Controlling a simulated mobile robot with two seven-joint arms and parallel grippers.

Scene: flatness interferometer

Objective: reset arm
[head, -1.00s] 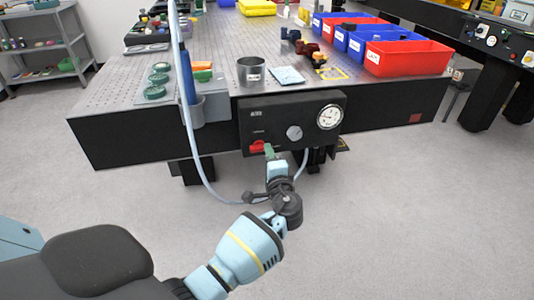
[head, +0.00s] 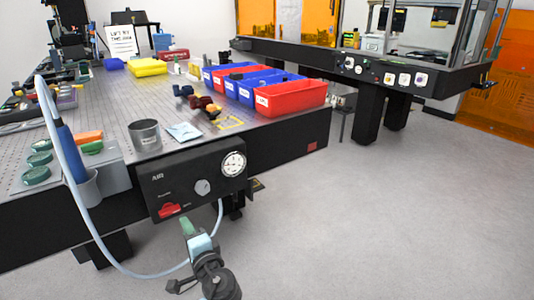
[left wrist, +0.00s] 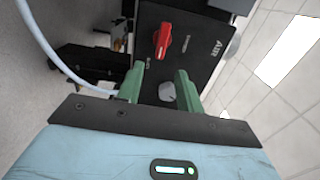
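My left gripper (head: 188,222) is in front of the lower left part of the black AIR panel on the table's front edge. In the left wrist view, its two green fingers (left wrist: 160,74) stand apart with nothing between them, so it is open. The red handle (head: 170,209) on the panel is just beyond the fingertips and looks clear of them; it also shows in the left wrist view (left wrist: 162,40). A grey knob (left wrist: 167,92) shows between the fingers, farther off on the panel. My right gripper is in neither view.
The AIR panel (head: 157,188) carries a round gauge (head: 234,164). A pale hose (head: 92,222) loops below it at the left. A metal cup (head: 145,136) and red and blue bins (head: 297,98) stand on the perforated table. The floor at the right is clear.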

